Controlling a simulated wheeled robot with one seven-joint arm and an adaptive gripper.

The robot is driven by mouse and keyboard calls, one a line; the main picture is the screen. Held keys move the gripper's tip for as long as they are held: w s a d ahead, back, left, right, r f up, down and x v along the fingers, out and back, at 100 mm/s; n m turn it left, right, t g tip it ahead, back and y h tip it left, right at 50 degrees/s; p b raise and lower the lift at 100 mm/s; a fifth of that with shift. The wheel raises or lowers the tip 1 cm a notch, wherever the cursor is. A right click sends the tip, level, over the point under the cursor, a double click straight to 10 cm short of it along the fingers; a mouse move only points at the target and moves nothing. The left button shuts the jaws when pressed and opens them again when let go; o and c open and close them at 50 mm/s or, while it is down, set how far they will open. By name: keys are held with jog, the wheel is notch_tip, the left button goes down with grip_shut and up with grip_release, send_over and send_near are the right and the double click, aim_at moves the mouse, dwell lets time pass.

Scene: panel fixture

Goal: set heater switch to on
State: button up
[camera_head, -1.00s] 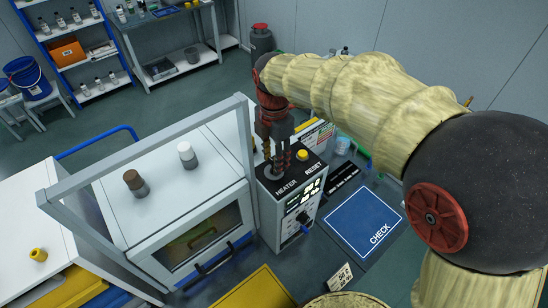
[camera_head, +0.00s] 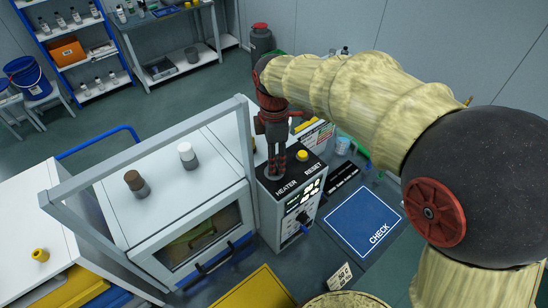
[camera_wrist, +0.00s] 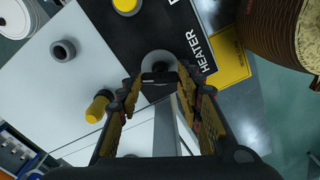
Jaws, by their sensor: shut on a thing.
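The heater switch sits on the black top of the control box (camera_head: 285,215), beside the printed word HEATER. In the wrist view its round grey base (camera_wrist: 157,62) shows, with a dark lever between the fingertips. My gripper (camera_head: 275,170) points down onto the switch from above. In the wrist view my gripper (camera_wrist: 158,82) has its two fingers closed on the lever from both sides. The fingers cover most of the lever, and I cannot tell which way it is set.
A yellow RESET button (camera_head: 302,155) is close to the right of my gripper. A grey frame bar (camera_head: 247,150) stands just left of it. A white oven (camera_head: 200,225) with two small bottles on top is further left. A blue CHECK mat (camera_head: 350,222) lies to the right.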

jog(key=m, duration=0.6)
jog(key=shift+r, duration=0.1)
jog(key=m+p, duration=0.1)
jog(key=m, duration=0.5)
jog(key=shift+m, duration=0.3)
dwell(0.3)
jog(key=o, duration=1.2)
jog(key=shift+c, duration=0.2)
notch_tip(320, 180, up, 12)
